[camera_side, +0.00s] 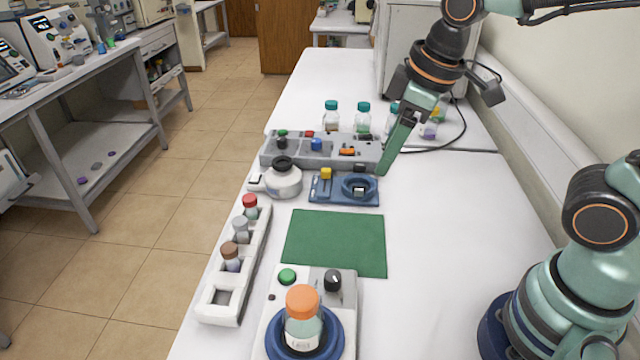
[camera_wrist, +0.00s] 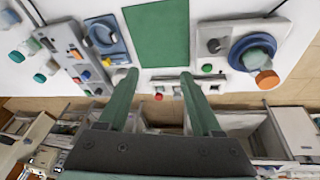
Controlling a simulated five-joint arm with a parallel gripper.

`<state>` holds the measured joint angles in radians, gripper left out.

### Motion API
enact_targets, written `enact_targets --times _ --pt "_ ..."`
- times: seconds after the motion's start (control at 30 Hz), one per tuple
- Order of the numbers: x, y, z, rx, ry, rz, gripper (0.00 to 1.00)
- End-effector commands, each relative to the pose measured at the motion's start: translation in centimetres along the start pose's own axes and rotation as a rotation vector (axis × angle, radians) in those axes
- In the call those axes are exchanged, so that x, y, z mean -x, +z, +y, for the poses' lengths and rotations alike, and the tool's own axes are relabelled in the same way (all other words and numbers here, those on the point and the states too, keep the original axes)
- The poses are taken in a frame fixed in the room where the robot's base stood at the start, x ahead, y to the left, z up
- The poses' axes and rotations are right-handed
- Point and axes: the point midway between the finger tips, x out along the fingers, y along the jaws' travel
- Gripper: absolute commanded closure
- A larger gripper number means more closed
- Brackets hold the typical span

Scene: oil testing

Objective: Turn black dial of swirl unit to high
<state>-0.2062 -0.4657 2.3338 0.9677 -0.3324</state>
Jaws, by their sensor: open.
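The swirl unit (camera_side: 345,300) is a white box at the front of the bench. Its black dial (camera_side: 333,280) is at the back right of its top, beside a green button (camera_side: 287,276). An orange-capped jar (camera_side: 303,325) stands in its blue ring (camera_side: 335,345). In the wrist view the black dial (camera_wrist: 214,45) is right of the fingers. The dial's setting is too small to read. My gripper (camera_side: 382,172) is at the back of the bench, right of the grey panel, well away from the dial. In the wrist view my gripper (camera_wrist: 159,73) is open and empty.
A green mat (camera_side: 335,243) lies behind the swirl unit. A white vial rack (camera_side: 225,300) runs along the left edge. A blue device (camera_side: 330,193), a white round-bodied vessel (camera_side: 285,181) and a grey panel (camera_side: 300,150) stand farther back. The bench right of the mat is clear.

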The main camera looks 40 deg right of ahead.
Motion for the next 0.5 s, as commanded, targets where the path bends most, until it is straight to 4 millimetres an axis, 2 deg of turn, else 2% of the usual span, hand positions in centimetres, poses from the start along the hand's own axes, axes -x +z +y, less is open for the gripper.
enact_targets --times 0.1,0.3,0.5 --pt "-1.7 -1.8 -3.5 0.294 -0.072 -0.087 0.34" --pt "-4.2 -3.4 -8.7 0.717 -0.179 -0.192 0.34" --pt "-5.5 -3.8 -11.5 0.932 -0.237 -0.239 0.34"
